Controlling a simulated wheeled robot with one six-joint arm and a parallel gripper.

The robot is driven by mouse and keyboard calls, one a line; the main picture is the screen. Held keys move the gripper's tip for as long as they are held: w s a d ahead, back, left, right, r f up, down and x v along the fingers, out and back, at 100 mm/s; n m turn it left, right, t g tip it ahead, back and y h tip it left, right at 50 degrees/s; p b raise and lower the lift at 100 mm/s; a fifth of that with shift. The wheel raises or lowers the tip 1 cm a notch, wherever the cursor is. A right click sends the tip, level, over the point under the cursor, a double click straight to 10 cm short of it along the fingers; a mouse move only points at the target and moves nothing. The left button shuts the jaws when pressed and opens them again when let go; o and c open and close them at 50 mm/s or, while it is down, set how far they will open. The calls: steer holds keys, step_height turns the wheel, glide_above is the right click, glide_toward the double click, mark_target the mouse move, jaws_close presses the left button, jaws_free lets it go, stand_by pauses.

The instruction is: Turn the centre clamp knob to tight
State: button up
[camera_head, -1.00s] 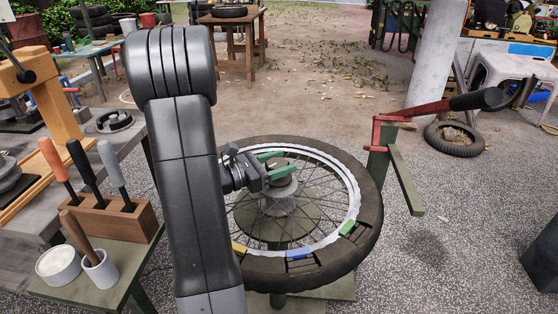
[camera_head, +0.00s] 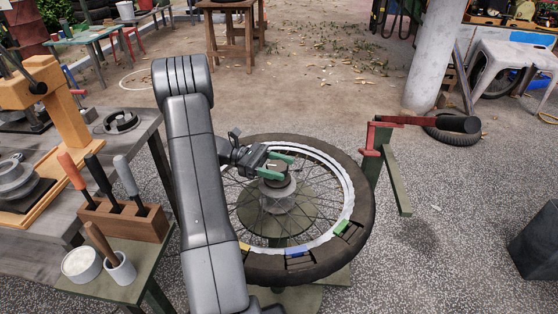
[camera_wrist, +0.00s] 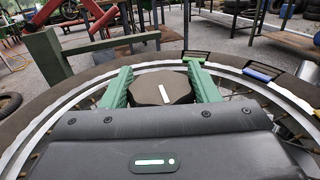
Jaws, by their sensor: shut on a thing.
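The centre clamp knob (camera_wrist: 162,88) is a dark, faceted cap with a white line on top. In the wrist view it sits between the two green fingers of my gripper (camera_wrist: 160,85), which press on its left and right sides. The white line runs nearly straight away from the wrist, slightly tilted. In the head view my gripper (camera_head: 275,164) reaches in from the left and is shut on the knob (camera_head: 272,172) above the hub of the spoked wheel (camera_head: 358,222). The fingers hide part of the knob there.
A red-handled lever (camera_head: 420,121) on a green post (camera_head: 396,180) stands right of the wheel. Coloured clips, blue (camera_head: 298,253) and green (camera_head: 341,226), sit on the rim. A wooden tool block (camera_head: 125,217) and white cups stand on the left bench. Open floor lies at right.

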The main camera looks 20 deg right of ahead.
steer(key=shift+r+m+g+y+p, duration=0.15)
steer(key=shift+m+g+y+p, duration=0.15)
steer(key=shift+m+g+y, duration=0.35)
steer(key=shift+g+y, duration=0.25)
steer(key=o, duration=1)
steer(key=p+v, duration=0.3)
steer(key=shift+w+a+r, duration=0.1)
steer(key=shift+a+r, duration=0.05)
steer(key=shift+r, duration=0.05)
steer(key=shift+p+v, duration=2)
steer(key=shift+p, duration=2.6)
